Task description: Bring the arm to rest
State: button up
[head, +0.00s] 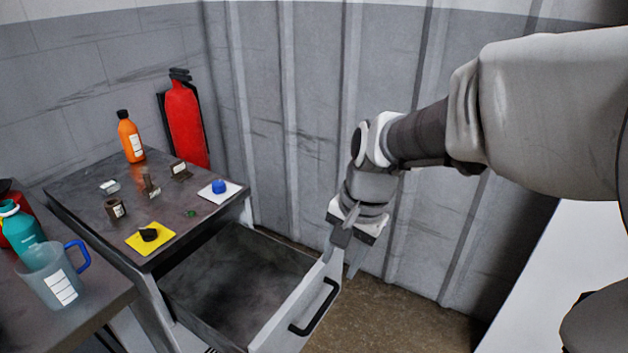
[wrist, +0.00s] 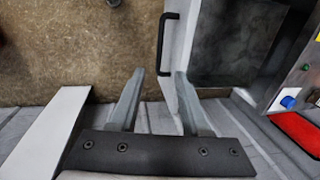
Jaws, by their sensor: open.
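My gripper (head: 347,254) hangs pointing down at the end of my arm, by the right end of the pulled-out drawer (head: 235,285). The handle (head: 315,307) also shows in the head view, below my gripper. I cannot tell whether a finger touches the drawer front. The drawer is open and looks empty.
The dark cabinet top (head: 85,195) holds a yellow pad (head: 165,236), a white pad (head: 232,188), an orange bottle (head: 130,137) and several small parts. A clear jug (head: 52,277) stands at the left. A red extinguisher (head: 185,125) hangs behind. Floor (head: 375,320) is bare right of the drawer.

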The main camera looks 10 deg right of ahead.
jog(key=shift+s+d+r, duration=0.1)
jog(key=shift+d+r, duration=0.05)
jog(key=shift+r, duration=0.7)
jog(key=s+d+r+n+t+h+p, duration=0.1)
jog(key=s+d+r+n+t+p, duration=0.1)
jog(key=s+r+p, duration=0.3)
jog(key=s+d+r+n+t+p, duration=0.2)
jog(key=s+r+n+p, duration=0.3)
jog(key=r, duration=0.7)
jog(key=shift+s+r+n+h+p, duration=0.3)
jog(key=shift+s+r+h+p, duration=0.1)
jog(key=shift+s+p, duration=0.55)
jog(key=shift+w+a, duration=0.1)
jog(key=shift+w, duration=0.1)
